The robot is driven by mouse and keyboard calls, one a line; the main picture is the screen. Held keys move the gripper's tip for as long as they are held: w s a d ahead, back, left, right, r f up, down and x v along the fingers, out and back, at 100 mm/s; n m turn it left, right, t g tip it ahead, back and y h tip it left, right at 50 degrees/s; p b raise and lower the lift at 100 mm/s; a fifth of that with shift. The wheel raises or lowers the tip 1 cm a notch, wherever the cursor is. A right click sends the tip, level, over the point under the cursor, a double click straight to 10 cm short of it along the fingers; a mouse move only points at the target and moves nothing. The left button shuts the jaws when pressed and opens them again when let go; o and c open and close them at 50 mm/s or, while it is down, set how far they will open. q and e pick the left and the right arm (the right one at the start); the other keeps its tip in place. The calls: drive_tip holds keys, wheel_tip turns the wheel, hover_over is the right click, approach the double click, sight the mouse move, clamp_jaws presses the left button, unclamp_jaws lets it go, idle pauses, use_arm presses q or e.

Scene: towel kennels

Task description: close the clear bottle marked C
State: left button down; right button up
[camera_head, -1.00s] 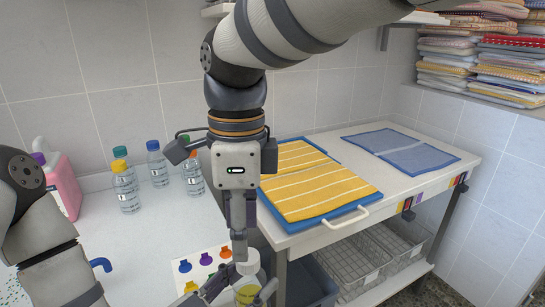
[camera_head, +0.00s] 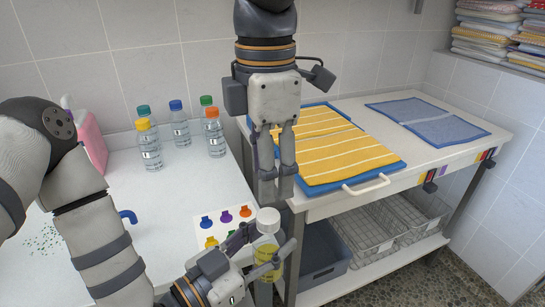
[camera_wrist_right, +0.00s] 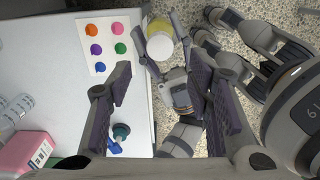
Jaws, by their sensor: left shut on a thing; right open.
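A clear bottle (camera_head: 266,252) with a white cap (camera_head: 268,219) and yellow on its lower part stands roughly upright in my left gripper (camera_head: 262,262), at the front edge of the white counter. The cap sits on top of the bottle; I cannot tell how tight it is. My left gripper is shut around the bottle's body. My right gripper (camera_head: 277,188) is open and empty, pointing down just above the cap. In the right wrist view the bottle (camera_wrist_right: 160,42) shows beyond the open fingers. No letter C is readable.
Several capped bottles stand at the counter's back, including a yellow-capped one (camera_head: 148,145) and an orange-capped one (camera_head: 214,133). A pink jug (camera_head: 92,145) stands at the left. A card with coloured shapes (camera_head: 225,222) lies beside the bottle.

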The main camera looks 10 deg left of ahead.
sight(268, 215)
idle(0.3)
wheel_tip(268, 215, down, 8)
drive_tip(key=shift+f, duration=0.1)
idle(0.4)
